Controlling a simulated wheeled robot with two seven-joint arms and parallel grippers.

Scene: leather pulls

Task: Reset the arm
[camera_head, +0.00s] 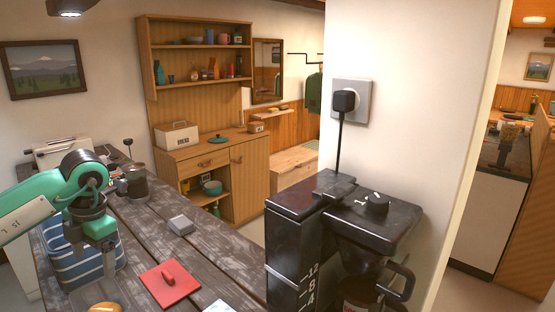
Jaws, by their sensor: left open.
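My left arm, green and white, comes in from the left edge and bends down at a dark wrist. My left gripper (109,265) points down, open, in front of a blue and white striped container (62,262). I see nothing held between its fingers, though they are small in the picture. I cannot tell whether it touches the striped container. My right arm and gripper are not in view.
A black coffee maker (318,235) stands at the right, plugged into a wall socket (351,101).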

